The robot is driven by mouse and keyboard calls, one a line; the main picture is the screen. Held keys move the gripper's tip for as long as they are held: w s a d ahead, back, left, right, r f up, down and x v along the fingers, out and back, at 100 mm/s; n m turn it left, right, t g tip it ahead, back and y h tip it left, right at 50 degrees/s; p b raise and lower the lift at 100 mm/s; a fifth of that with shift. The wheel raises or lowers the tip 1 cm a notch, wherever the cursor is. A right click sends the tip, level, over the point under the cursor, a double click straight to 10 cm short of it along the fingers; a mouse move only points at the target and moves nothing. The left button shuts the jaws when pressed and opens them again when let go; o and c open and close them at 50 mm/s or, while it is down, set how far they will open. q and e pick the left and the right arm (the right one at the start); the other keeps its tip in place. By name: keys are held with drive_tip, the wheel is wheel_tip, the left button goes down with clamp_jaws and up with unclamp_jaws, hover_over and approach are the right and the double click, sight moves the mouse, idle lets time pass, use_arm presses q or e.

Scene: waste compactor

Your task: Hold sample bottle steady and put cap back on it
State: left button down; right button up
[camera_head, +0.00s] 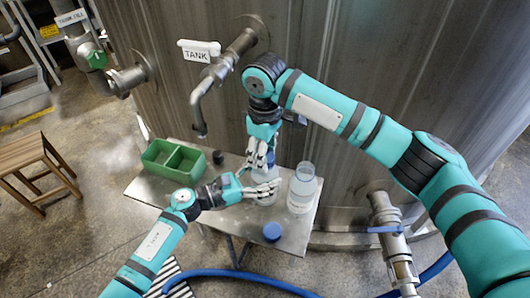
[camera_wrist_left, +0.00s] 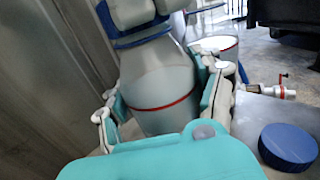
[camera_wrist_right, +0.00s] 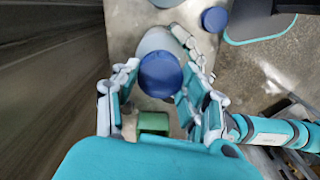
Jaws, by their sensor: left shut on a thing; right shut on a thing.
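A clear sample bottle (camera_wrist_left: 160,85) with a red band stands upright on the metal table, with my left gripper (camera_head: 262,188) shut around its body from the side. My right gripper (camera_head: 259,160) reaches down from above and is shut on a blue cap (camera_wrist_right: 161,75) at the top of this bottle. The left wrist view shows a blue rim at the bottle's neck, below the right gripper's fingers. I cannot tell whether the cap is fully seated. The fingers hide part of the cap and bottle.
A second clear bottle (camera_head: 302,187) stands uncapped to the right. Another blue cap (camera_head: 272,231) lies near the table's front edge. A green divided box (camera_head: 157,172) and a small dark object (camera_head: 218,157) are at the left. The tank's bent pipe (camera_head: 197,110) hangs behind.

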drive_tip(key=shift+a, duration=0.1)
idle(0.4)
drive_tip(key=o, duration=0.7)
drive_tip(key=shift+r, duration=2.25)
drive_tip(key=shift+c, duration=0.4)
